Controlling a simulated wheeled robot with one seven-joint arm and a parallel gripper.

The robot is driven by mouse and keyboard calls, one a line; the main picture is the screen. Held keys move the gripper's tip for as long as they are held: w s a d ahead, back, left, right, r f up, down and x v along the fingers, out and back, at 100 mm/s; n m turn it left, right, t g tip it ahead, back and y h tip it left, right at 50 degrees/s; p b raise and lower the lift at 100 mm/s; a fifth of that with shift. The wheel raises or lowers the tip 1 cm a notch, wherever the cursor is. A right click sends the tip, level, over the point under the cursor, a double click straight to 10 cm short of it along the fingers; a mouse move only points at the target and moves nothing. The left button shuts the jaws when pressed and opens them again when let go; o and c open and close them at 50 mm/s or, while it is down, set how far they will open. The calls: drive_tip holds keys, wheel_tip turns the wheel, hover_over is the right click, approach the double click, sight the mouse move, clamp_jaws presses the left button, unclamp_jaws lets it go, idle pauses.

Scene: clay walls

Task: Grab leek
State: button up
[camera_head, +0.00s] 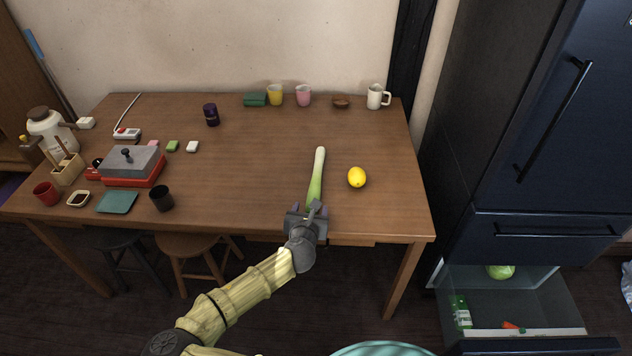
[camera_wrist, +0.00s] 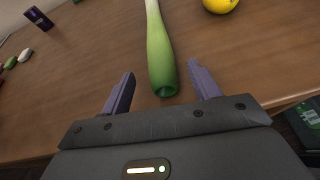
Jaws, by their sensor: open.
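The leek (camera_head: 317,178) lies on the wooden table (camera_head: 255,180) near its front edge. Its white end points away from me and its green end points toward me. My gripper (camera_head: 309,211) is at the leek's green end, above the table's front edge. In the wrist view the leek (camera_wrist: 159,50) runs up the picture, with its green end lying between and just beyond the two purple fingertips of my gripper (camera_wrist: 160,80). The fingers are apart and hold nothing. A gap shows on each side of the leek.
A lemon (camera_head: 357,177) lies close to the right of the leek. A black cup (camera_head: 162,198) and a red grill (camera_head: 132,167) stand to the left. Cups and a white mug (camera_head: 375,97) line the back. An open fridge drawer (camera_head: 520,300) is at lower right.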

drive_tip(key=shift+x, duration=2.55)
drive_tip(key=shift+r, duration=0.1)
drive_tip(key=c, duration=1.1)
wheel_tip(320, 180, up, 10)
drive_tip(key=shift+r+p, duration=0.1)
drive_tip(key=shift+p, duration=0.45)
drive_tip(key=shift+c, duration=0.2)
